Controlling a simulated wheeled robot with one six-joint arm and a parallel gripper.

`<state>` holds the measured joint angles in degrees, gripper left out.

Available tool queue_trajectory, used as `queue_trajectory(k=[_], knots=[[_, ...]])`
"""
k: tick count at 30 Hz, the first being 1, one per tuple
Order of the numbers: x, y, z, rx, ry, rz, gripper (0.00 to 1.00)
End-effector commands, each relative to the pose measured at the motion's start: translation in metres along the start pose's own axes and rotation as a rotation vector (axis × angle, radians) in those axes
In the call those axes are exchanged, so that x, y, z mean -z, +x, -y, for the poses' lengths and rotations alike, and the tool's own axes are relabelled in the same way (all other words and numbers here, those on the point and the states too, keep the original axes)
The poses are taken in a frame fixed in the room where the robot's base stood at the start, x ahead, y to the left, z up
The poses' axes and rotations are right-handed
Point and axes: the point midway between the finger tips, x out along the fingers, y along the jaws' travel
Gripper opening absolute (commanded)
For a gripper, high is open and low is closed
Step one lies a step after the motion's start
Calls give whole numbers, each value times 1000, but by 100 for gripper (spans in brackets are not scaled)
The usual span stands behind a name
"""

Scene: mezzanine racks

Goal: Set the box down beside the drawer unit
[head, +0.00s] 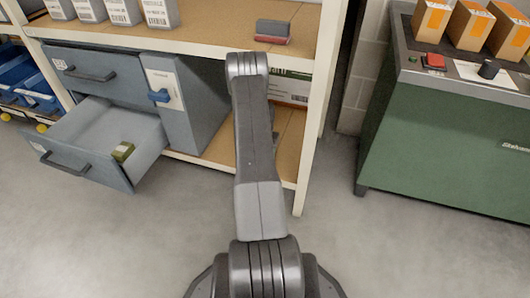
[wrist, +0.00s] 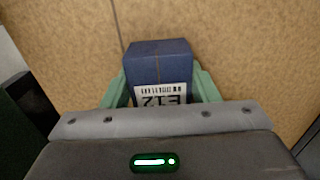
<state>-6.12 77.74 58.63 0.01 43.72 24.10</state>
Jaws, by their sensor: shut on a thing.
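The box (wrist: 158,58) is dark blue with a white label reading E12 at its near end. In the wrist view my gripper (wrist: 160,88) is shut on it, a green finger at each side. Brown board lies behind the box; I cannot tell whether they touch. The grey-blue drawer unit (head: 205,112) stands in the rack on the left in the head view. In the head view my arm reaches towards the rack and hides my gripper and the held box.
A white and green carton (head: 290,88) stands on the lower shelf (head: 287,135) right of my arm. The upper shelf (head: 215,30) holds labelled boxes and a grey and red item (head: 272,31). A rack post (head: 316,115) and a green machine (head: 440,135) stand to the right.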

Motion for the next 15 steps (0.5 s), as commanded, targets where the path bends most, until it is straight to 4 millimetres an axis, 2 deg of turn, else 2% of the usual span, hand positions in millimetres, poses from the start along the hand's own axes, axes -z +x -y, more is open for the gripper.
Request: queue_trajectory(k=[8, 9, 12, 15], knots=[[1, 2, 0, 1, 0, -2, 30], [1, 2, 0, 1, 0, -2, 56], [0, 1, 0, 1, 0, -2, 76], [0, 1, 0, 1, 0, -2, 76]])
